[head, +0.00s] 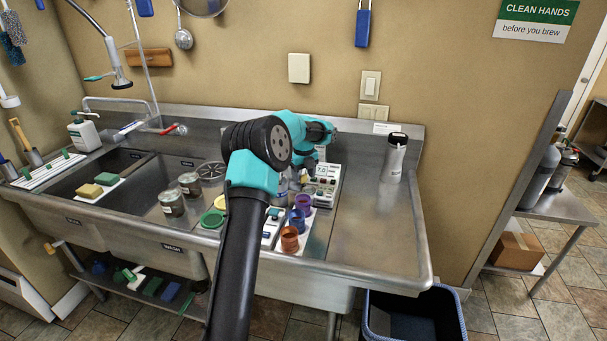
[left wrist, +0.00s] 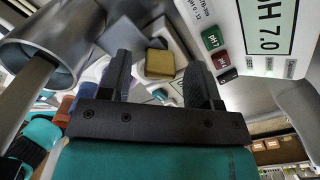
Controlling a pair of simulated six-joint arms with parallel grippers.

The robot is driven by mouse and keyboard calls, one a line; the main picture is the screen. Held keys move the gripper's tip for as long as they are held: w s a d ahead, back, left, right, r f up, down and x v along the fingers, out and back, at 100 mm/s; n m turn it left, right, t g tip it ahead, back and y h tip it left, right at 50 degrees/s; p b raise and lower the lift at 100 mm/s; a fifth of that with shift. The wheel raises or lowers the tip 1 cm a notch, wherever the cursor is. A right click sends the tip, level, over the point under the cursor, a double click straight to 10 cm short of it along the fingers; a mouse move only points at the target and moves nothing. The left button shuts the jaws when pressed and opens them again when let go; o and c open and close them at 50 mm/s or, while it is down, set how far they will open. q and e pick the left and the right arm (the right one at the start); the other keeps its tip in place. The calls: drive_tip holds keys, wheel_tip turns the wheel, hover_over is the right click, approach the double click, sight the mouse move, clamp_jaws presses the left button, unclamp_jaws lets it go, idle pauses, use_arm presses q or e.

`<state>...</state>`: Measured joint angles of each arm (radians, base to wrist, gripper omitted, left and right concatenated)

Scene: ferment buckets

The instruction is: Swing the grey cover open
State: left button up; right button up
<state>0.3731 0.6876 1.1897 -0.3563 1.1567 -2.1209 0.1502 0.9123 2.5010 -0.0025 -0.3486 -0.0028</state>
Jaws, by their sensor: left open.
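My left gripper (left wrist: 158,70) is open in the left wrist view, its two dark fingers apart. A small tan block (left wrist: 160,65) shows in the gap between them, beyond the fingertips; I see no contact. A grey panel (left wrist: 172,36) shows behind the block; I cannot tell if it is the grey cover. A white meter reading pH 7.0 (left wrist: 262,30) is up and right of the fingers.
Purple (head: 303,202) and copper (head: 289,239) cups stand in front of the meter. A white bottle (head: 395,158) stands to its right. Two jars (head: 190,184) are at the left.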

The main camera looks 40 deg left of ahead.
sight(304, 175)
use_arm(q)
wheel_tip(304, 175, up, 17)
drive_tip(key=shift+r, duration=0.2)
idle(0.5)
idle(0.3)
